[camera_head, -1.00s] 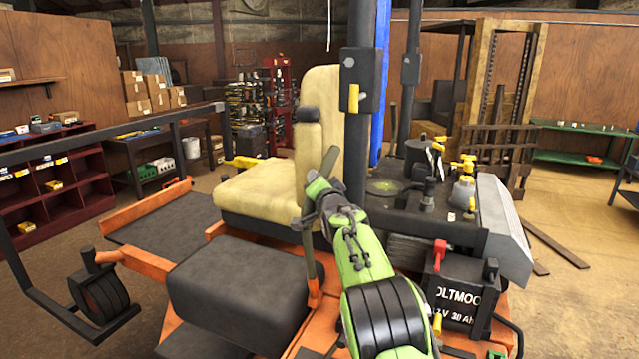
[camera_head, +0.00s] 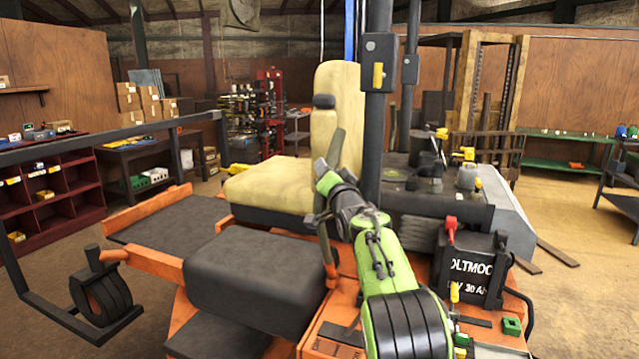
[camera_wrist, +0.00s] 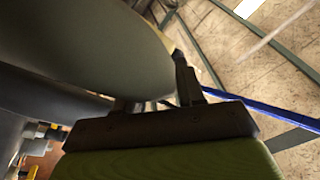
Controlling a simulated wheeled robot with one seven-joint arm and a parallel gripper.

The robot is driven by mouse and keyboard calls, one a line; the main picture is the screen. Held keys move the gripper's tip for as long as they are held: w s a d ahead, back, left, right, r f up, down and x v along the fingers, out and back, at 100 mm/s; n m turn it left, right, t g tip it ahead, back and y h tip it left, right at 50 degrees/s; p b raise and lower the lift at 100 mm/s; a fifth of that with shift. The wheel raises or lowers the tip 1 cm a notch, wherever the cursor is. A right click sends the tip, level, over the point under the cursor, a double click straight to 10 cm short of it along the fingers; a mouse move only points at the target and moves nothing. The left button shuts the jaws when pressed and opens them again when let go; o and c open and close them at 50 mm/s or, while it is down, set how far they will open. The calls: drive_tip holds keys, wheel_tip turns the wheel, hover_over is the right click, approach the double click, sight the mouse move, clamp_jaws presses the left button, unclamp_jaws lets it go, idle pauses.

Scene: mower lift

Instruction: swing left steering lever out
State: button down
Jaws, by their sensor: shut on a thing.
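The left steering lever (camera_head: 336,150) is a dark grey bar with an orange lower part (camera_head: 330,274). It stands tilted in front of the yellow seat (camera_head: 262,187), its top leaning right. My gripper (camera_head: 322,188) is shut on the lever around its middle, right of the black cushion block. In the wrist view my gripper's dark palm bar (camera_wrist: 160,126) and one finger (camera_wrist: 187,80) show. A large smooth grey shape (camera_wrist: 85,45) fills the upper left there; I cannot tell surely what it is. The actual contact is mostly hidden.
The black cushion block (camera_head: 255,275) stands left of my arm. A dark upright post (camera_head: 373,140) rises just behind my gripper. A black battery (camera_head: 470,268) with a red terminal sits to the right. A black bar frame (camera_head: 110,142) spans the left. Open floor lies further right.

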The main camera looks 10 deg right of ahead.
drive_tip(key=shift+s+a, duration=0.1)
drive_tip(key=shift+a, duration=0.05)
drive_tip(key=shift+d, duration=0.2)
drive_tip(key=c, duration=0.8)
unclamp_jaws()
drive_tip(key=s+f+b, duration=0.1)
drive_tip(key=s+b, duration=0.1)
drive_tip(key=s, duration=0.3)
drive_tip(key=s+f+b, duration=0.1)
drive_tip(key=s+b, duration=0.1)
drive_tip(key=s, duration=0.3)
drive_tip(key=s+f+b, duration=0.1)
drive_tip(key=s+b, duration=0.1)
drive_tip(key=s, duration=0.3)
drive_tip(key=shift+s+d+b, duration=0.1)
drive_tip(key=shift+d+b, duration=0.2)
drive_tip(key=shift+b, duration=0.05)
